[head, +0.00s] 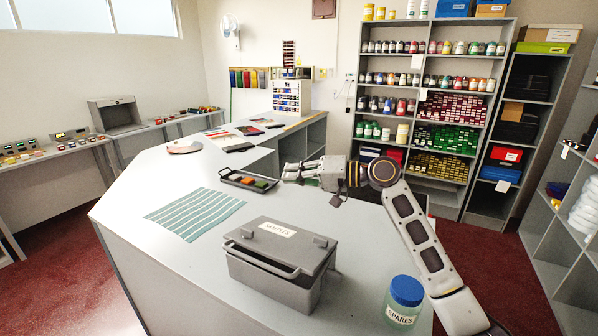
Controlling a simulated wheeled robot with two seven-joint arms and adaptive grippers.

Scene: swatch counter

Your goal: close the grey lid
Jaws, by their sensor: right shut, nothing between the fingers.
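A grey box (270,287) stands on the near part of the counter. Its grey lid (287,241) carries a white label and lies over the top of the box. My right gripper (288,172) is beyond the box, over the counter and close to the right end of a dark tray. It is shut and empty, apart from the lid. My left gripper is not in view.
The dark tray (231,180) holds several coloured pieces. A striped teal cloth (195,214) lies left of the box. A blue-capped jar (403,303) labelled SPARES stands right of the box, near my right arm. The counter (140,185) is bare at left.

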